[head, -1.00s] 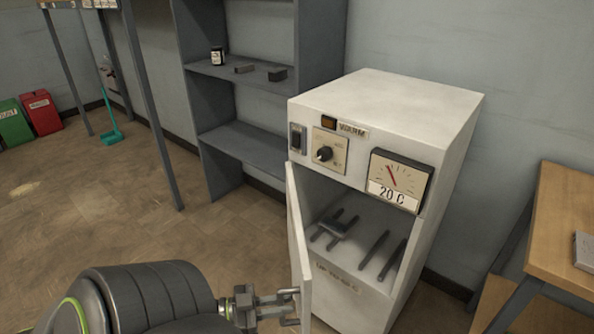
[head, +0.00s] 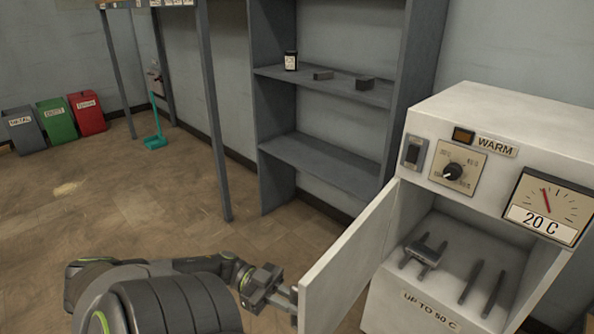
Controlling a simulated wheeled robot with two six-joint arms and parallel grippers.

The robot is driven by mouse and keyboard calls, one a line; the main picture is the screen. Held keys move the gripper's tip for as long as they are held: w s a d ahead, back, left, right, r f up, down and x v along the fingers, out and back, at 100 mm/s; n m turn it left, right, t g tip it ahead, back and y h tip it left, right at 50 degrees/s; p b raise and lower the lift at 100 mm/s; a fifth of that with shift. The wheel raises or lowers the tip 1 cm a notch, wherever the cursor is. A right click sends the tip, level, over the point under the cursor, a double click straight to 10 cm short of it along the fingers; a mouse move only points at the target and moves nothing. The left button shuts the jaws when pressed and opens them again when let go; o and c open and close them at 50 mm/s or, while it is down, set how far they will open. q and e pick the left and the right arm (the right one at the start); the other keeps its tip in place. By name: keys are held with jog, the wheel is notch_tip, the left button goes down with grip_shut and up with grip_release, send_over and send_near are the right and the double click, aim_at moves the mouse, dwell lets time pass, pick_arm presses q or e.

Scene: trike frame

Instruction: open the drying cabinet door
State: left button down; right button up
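The white drying cabinet (head: 412,293) stands at the right of the head view with its door (head: 352,262) swung well out to the left, hinged on the cabinet's left side. The inside is exposed, with a dark forked part (head: 425,250) and two dark bars (head: 484,284) on its floor. My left gripper (head: 284,298) is at the outer left face of the door, near its free edge. Its fingertips are partly hidden by the door's edge, so I cannot tell whether they grip anything. My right gripper is out of view.
A grey shelf unit (head: 318,160) with a small jar (head: 290,60) and two dark blocks stands behind the door. The floor (head: 130,215) between is clear.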

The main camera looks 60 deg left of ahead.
pick_arm(q)
jog(key=shift+s+a, duration=0.15)
jog(key=shift+a, duration=1.15)
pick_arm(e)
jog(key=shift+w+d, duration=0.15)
pick_arm(q)
jog(key=c, duration=1.5)
grip_release()
